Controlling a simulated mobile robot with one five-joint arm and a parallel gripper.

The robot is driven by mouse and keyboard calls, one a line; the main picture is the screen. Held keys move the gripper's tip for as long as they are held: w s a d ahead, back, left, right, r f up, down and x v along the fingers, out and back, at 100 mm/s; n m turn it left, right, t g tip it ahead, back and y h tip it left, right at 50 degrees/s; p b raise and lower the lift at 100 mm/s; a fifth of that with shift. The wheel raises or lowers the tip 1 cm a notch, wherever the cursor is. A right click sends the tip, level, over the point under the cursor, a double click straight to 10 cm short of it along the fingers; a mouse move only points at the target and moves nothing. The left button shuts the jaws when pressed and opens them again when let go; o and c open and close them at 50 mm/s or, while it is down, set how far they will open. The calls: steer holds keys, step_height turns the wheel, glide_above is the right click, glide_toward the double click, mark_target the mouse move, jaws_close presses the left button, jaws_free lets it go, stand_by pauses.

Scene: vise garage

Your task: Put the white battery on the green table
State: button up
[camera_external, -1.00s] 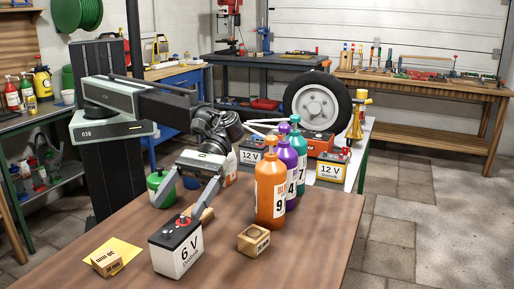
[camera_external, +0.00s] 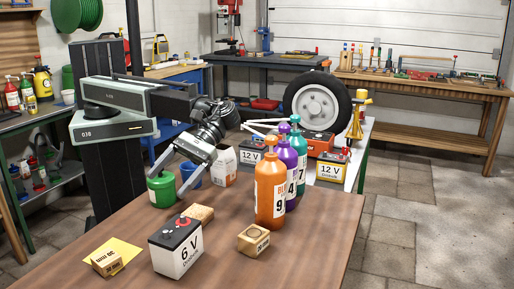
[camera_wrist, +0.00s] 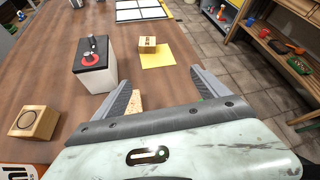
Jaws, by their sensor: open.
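The white battery (camera_external: 176,255), marked 6 V with a black top and a red cap, stands upright on the brown wooden table (camera_external: 320,258). In the wrist view the white battery (camera_wrist: 104,76) is left of my left finger, apart from it. My gripper (camera_external: 168,182) is open and empty, above and behind the battery; its fingers also show in the wrist view (camera_wrist: 162,82). A pale-topped table with green legs (camera_external: 365,150) stands behind the bottles, and several batteries marked 12 V or similar, including a yellow one (camera_external: 331,171), are on it.
Orange (camera_external: 270,200), purple and teal bottles stand in a row right of the battery. Wooden blocks (camera_external: 254,239) lie around it, one on a yellow sheet (camera_external: 127,252). A green pot (camera_external: 160,192) and a blue cup stand behind it.

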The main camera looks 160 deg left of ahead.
mark_target(190, 219)
steer(key=w+a+f+t+b, duration=0.1)
steer(key=w+a+b, duration=0.1)
steer(key=a, duration=0.1)
steer(key=w+a+f+t+b, duration=0.1)
steer(key=a, duration=0.2)
steer(key=w+a+f+t+y+b, duration=0.1)
steer(key=w+a+f+b, duration=0.1)
steer(key=a, duration=0.1)
steer(key=shift+w+a+b, duration=0.1)
steer(key=shift+w+b, duration=0.25)
steer(key=shift+w+a+r, duration=0.1)
steer(key=shift+w+a, duration=0.1)
steer(key=shift+a, duration=0.1)
steer(key=shift+w+d+r, duration=0.15)
steer(key=shift+w+d, duration=0.05)
steer(key=shift+d, duration=0.05)
steer(key=w+d, duration=0.7)
steer(key=shift+w+d, duration=0.25)
steer(key=b+x, duration=0.2)
steer(key=x, duration=0.3)
steer(key=shift+w+d, duration=0.2)
steer(key=shift+w, duration=0.15)
jaws_close()
